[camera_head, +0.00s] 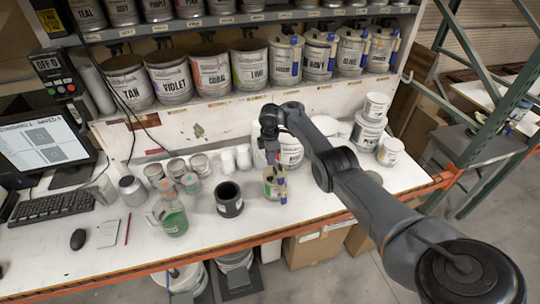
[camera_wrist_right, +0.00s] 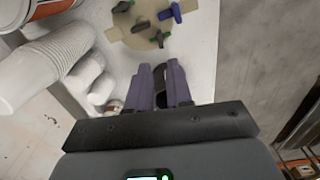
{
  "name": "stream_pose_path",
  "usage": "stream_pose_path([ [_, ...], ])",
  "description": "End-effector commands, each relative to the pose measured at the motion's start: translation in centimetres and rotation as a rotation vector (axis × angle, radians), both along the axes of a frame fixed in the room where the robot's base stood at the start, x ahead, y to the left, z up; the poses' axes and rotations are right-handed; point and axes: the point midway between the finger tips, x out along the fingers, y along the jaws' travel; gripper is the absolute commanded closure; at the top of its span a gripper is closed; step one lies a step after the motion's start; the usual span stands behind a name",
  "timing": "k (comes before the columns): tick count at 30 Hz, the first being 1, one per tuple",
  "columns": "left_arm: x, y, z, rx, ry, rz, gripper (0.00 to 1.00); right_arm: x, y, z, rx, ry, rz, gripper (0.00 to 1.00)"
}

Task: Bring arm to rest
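My right arm comes in from the right in the head view. Its gripper (camera_head: 271,158) points down, just above a small can (camera_head: 274,187) with blue parts on the bench. In the right wrist view, the purple fingers (camera_wrist_right: 160,70) have a narrow gap between them and hold nothing that I can see. A round tan lid (camera_wrist_right: 140,22) with blue, dark and green knobs lies beyond the fingertips, apart from them. My left arm and gripper are not in view.
The white bench (camera_head: 100,262) carries a black cup (camera_head: 229,202), a jug with green content (camera_head: 172,219), several small cans and a keyboard (camera_head: 52,206). A shelf with a row of paint cans (camera_head: 209,71) stands behind. White tubs (camera_head: 368,131) stand at the right.

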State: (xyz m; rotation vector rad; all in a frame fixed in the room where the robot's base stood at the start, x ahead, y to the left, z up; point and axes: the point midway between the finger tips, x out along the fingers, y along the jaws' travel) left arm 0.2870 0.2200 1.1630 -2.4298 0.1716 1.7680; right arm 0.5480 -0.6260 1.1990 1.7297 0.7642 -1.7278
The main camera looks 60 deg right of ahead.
Motion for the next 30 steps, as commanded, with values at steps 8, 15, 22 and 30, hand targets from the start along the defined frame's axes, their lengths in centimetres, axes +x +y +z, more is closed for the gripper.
stream_pose_path([
  [8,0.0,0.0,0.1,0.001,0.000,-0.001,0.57,0.0,0.0,0.4,-0.001,0.001,0.000,0.80],
  [15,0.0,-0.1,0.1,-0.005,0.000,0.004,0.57,0.0,0.0,0.3,-0.002,0.001,0.000,0.80],
  [22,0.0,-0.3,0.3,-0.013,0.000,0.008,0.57,0.0,0.1,-1.2,-0.077,0.018,-0.030,0.80],
  [30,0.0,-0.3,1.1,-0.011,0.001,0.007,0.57,-0.6,4.5,-6.3,-0.298,-0.005,-0.112,0.80],
])
